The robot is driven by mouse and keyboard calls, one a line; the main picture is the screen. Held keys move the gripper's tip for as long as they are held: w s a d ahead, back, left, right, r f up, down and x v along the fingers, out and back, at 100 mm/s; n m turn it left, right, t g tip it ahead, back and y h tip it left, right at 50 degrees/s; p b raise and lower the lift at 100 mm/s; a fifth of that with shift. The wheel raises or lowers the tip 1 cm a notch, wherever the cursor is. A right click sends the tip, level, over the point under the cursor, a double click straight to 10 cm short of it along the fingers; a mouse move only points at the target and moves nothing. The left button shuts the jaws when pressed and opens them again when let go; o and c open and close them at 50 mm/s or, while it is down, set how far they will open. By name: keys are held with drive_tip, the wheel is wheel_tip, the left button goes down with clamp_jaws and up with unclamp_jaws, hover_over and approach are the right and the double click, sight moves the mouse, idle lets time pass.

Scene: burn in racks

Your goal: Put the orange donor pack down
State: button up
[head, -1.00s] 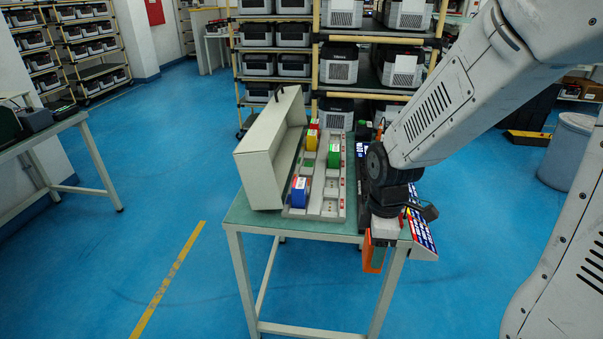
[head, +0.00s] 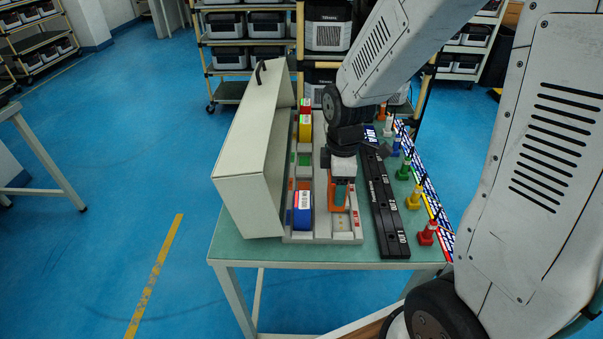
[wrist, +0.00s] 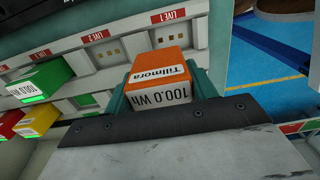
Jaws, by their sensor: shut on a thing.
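My gripper (head: 341,197) is over the near right part of the grey slotted tray (head: 351,228) on the table. It is shut on the orange donor pack (head: 337,209), which also shows between the jaws in the wrist view (wrist: 160,72). The pack's white label reads Tillmora, and its end reads 100.0 Wh. In the wrist view the pack is in front of the row marked LIVE, beside bays with no pack in them (wrist: 110,57). I cannot tell whether its underside touches the tray.
A blue pack (head: 303,211) and a yellow pack (head: 305,130) sit in the tray's left column. A green pack (wrist: 38,80) sits in the LIVE row. A tilted beige cover (head: 247,190) stands left; a black strip (head: 384,205) and coloured connectors (head: 427,232) lie right.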

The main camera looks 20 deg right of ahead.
drive_tip(key=w+a, duration=0.1)
drive_tip(key=w, duration=0.3)
drive_tip(key=w+a+f, duration=0.1)
drive_tip(key=w, duration=0.3)
drive_tip(key=w+a, duration=0.2)
drive_tip(key=w, duration=0.2)
drive_tip(key=shift+f, duration=0.15)
drive_tip(key=shift+s+d+f, duration=0.1)
drive_tip(key=shift+f, duration=1.55)
drive_tip(key=shift+f, duration=0.15)
drive_tip(key=o, duration=1.4)
